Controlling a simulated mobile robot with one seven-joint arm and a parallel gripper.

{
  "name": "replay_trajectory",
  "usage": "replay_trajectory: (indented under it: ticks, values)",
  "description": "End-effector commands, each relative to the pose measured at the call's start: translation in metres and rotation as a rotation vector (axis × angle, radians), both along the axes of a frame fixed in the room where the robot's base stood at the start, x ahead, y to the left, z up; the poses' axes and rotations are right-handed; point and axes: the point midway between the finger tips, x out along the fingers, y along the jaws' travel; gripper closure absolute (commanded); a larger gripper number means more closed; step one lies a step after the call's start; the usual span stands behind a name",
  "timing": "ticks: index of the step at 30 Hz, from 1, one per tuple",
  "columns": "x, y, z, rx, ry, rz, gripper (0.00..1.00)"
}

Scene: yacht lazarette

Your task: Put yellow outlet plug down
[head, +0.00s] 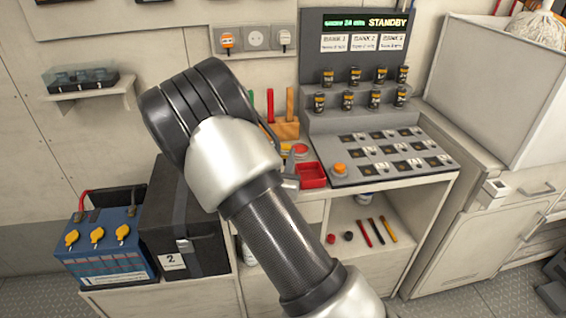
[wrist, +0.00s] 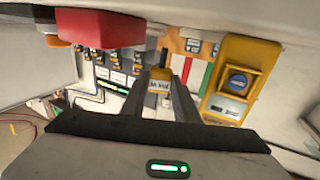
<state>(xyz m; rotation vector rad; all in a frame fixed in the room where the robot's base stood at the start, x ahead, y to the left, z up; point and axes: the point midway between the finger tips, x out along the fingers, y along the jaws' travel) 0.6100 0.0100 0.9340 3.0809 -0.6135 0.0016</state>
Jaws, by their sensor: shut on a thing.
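My gripper shows in the wrist view (wrist: 161,96), with its two dark fingers shut on a small yellow plug (wrist: 160,74) with a pale lettered label. I take this to be the yellow outlet plug. In the head view my own arm hides most of my gripper (head: 290,183), and I cannot make out the held plug there. The gripper is over the left part of the counter, by the red tray (head: 311,175). I cannot tell whether the plug touches a surface. The wall outlet panel (head: 255,39) carries an orange plug (head: 227,40) and a white plug (head: 284,38).
The grey fuse panel (head: 395,160) fills the counter's right side. A wooden block (head: 287,131) with coloured handles stands behind my arm. A blue battery (head: 103,245) and black case (head: 185,220) stand left.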

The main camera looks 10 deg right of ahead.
Motion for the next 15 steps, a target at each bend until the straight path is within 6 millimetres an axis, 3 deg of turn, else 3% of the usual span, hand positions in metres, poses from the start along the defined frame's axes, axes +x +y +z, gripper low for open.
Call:
replay_trajectory:
  ticks: [3, 15]
  values:
    - [0.000, 0.000, -0.016, -0.001, 0.001, 0.001, 1.00]
    - [0.000, 0.000, -0.021, 0.001, 0.000, 0.000, 1.00]
